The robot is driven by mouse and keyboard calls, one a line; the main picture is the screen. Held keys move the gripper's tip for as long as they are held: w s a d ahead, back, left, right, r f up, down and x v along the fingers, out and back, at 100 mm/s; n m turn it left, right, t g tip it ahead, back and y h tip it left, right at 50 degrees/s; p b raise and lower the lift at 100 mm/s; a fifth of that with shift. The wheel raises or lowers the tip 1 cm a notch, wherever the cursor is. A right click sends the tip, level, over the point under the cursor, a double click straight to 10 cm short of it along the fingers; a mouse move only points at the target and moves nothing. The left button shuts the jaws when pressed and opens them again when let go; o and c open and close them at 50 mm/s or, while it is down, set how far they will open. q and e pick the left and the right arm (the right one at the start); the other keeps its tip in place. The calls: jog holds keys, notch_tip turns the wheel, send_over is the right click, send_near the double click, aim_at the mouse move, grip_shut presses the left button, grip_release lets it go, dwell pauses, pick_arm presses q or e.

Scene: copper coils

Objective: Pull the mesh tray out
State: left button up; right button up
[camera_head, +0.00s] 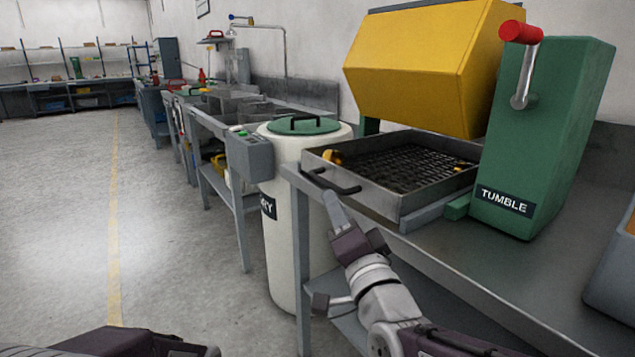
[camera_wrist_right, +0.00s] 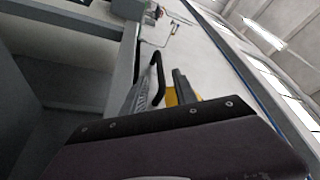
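The mesh tray (camera_head: 378,203) is a shallow grey metal tray with a dark mesh bottom. It sits on the bench below the yellow drum in the head view, with a few small yellowish bits in it. Its black bar handle (camera_head: 330,183) is on the side facing me and also shows in the right wrist view (camera_wrist_right: 158,68). My right gripper (camera_head: 333,200) is at the handle. Its fingers (camera_wrist_right: 163,90) look apart in the wrist view, with the handle seen between them; contact is unclear. My left gripper is out of view; only part of my left arm shows.
The green tumbler stand (camera_head: 540,130) with a red-knobbed crank (camera_head: 521,70) stands right of the tray, under and beside the yellow drum (camera_head: 425,65). A white barrel with a green lid (camera_head: 303,126) stands left of the bench (camera_head: 470,262). The floor at left is clear.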

aim_at(325, 185)
jog(key=b+x, duration=0.2)
jog(key=x, duration=0.6)
jog(key=shift+w+f, duration=0.1)
jog(key=shift+w+a, duration=0.15)
jog(key=shift+w, duration=0.25)
grip_shut()
dwell(0.9)
